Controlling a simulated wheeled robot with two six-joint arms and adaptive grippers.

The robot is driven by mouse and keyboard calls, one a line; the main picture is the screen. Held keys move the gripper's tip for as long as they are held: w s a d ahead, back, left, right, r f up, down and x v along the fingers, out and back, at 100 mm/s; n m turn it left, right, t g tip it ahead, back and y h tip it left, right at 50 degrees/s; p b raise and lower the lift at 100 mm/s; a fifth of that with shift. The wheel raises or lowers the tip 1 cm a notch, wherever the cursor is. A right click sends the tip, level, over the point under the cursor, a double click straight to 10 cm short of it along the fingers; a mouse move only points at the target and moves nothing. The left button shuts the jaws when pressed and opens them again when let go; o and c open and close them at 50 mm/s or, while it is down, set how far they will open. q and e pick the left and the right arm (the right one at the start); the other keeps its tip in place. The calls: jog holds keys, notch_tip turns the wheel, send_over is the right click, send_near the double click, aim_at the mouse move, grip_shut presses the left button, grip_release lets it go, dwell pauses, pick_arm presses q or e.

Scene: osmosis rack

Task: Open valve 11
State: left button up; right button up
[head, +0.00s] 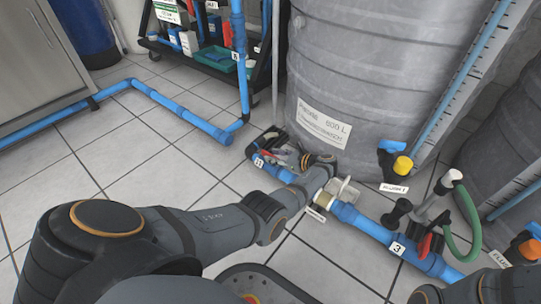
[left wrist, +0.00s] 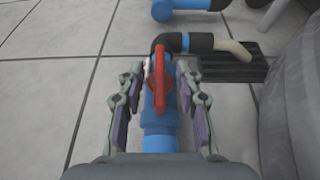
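A red valve handle (left wrist: 159,86) sits on a blue pipe (left wrist: 160,135) in the left wrist view, lying roughly in line with the pipe. My left gripper (left wrist: 157,72) is open, with one finger on each side of the handle and visible gaps to it. In the head view my left gripper (head: 283,152) is at the pipe near the tank's foot and partly hides the valve. A small label (head: 258,161) there is too small to read surely. My right gripper is not in view; only part of my right arm shows at the lower right.
A big grey tank (head: 350,75) stands close behind the left gripper. Another valve with a red handle, labelled 3 (head: 398,248), and a green hose (head: 472,225) are to the right. A black grating (left wrist: 232,69) lies beyond the valve.

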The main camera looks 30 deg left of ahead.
pick_arm(q)
jog(key=v, duration=0.9)
jog(key=shift+d+r, duration=0.1)
jog(key=shift+d, duration=0.15)
